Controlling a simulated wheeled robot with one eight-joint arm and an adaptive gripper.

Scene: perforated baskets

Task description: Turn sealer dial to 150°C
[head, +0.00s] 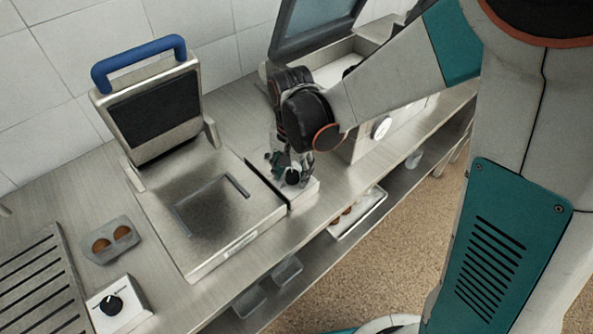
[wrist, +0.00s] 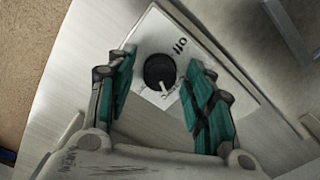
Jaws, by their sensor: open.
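The sealer (head: 215,205) with a blue handle (head: 138,60) stands on the metal counter, its lid raised. A black dial (head: 292,177) is on a pale box at its right side. In the wrist view the dial (wrist: 159,70) shows a white pointer towards the bottom of the picture, and the marking "110" (wrist: 180,47) is beside it at upper right. Other scale marks are too small to read. My gripper (head: 284,163) is open over the dial. In the wrist view its teal fingers (wrist: 160,75) stand on either side of the dial, with gaps showing.
Another machine (head: 345,62) with a raised lid and a white dial (head: 381,128) stands behind my arm. At front left are a second dial box (head: 125,318), a grey holder (head: 97,252) with brown round items, and a slatted rack (head: 38,285). A lower shelf holds trays.

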